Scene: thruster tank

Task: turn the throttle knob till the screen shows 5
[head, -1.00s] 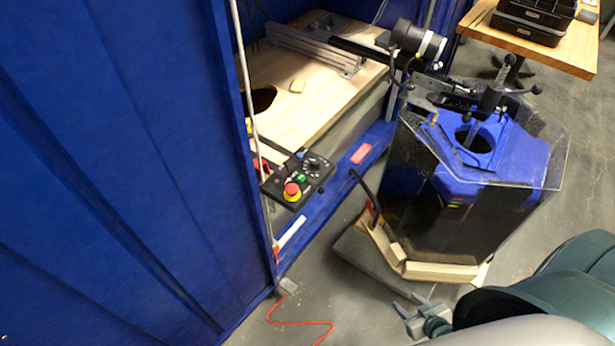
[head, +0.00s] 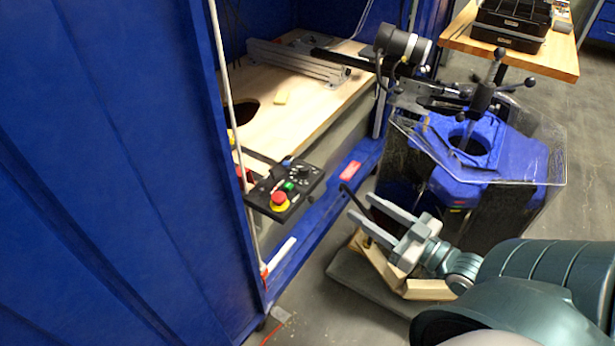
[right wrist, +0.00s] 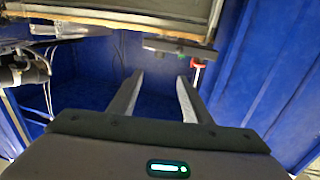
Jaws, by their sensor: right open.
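The black control panel (head: 262,192) juts out from the blue tank's front. The dark round throttle knob (head: 303,172) is at its right part, with light marks around it. I cannot make out a screen or any number on the panel. My right gripper (head: 361,206) is open and empty, to the right of the panel and apart from it, its fingers pointing up and left. In the right wrist view the panel (right wrist: 180,48) shows nearly edge-on beyond the open fingers, and the knob cannot be told. My left gripper is not in view.
A red emergency button (head: 279,200) on a yellow base and a green button (head: 289,186) sit beside the knob. The blue machine with a clear top plate (head: 540,170) stands close right of my gripper. A wooden bench (head: 320,105) lies inside the blue enclosure.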

